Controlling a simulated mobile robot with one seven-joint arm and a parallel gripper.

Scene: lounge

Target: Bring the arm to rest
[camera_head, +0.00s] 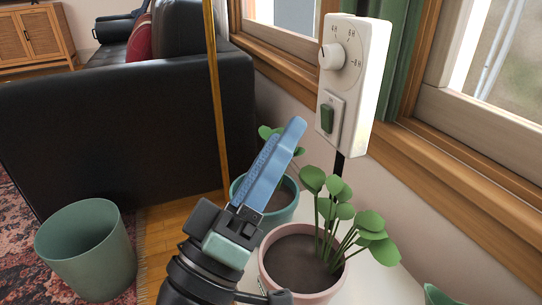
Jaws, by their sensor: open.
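My gripper (290,132) is in the lower middle of the head view, with its blue fingers pointing up and to the right. The fingers overlap from this side, and nothing shows held between them; the gripper is open. Its tips are in front of a teal pot with a green plant, below and left of a white control box (372,72). The box has a round knob (331,56) and a green rocker switch (327,118). From this view I cannot tell the distance between the fingertips and the box.
A pink pot (267,272) with a leafy plant (371,222) stands just right of my gripper, on a white surface (375,285). The teal pot (284,213) is partly hidden. A thin brass pole (215,95), black sofa (120,140) and green bin (85,255) are left. Window frames line the right.

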